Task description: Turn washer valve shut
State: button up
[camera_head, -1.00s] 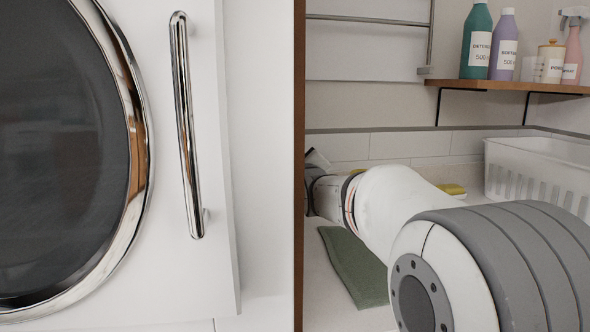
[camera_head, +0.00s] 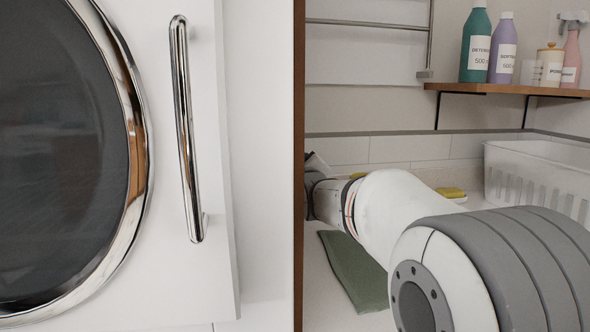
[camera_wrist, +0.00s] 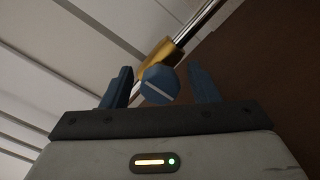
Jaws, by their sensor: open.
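The washer valve shows in the wrist view as a blue knob (camera_wrist: 158,86) with a pale line across its face. It sits on a brass body (camera_wrist: 160,60) that joins a shiny metal pipe (camera_wrist: 198,24). My gripper (camera_wrist: 160,88) is open, with one dark blue finger on each side of the knob. A gap shows between the knob and each finger, so I see no contact. In the head view the valve and my gripper's fingers are hidden behind the brown panel edge. The washer (camera_head: 215,120), with its round dark door and chrome handle, fills the left.
A brown vertical panel (camera_head: 299,200) stands between the washer and the counter. A green cloth (camera_head: 352,270) lies below my arm. A white basket (camera_head: 540,175) stands at right, under a wooden shelf (camera_head: 510,89) with several bottles. A brown surface (camera_wrist: 265,75) lies right of the valve.

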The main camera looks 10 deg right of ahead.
jog(key=s, duration=0.7)
jog(key=shift+s, duration=0.4)
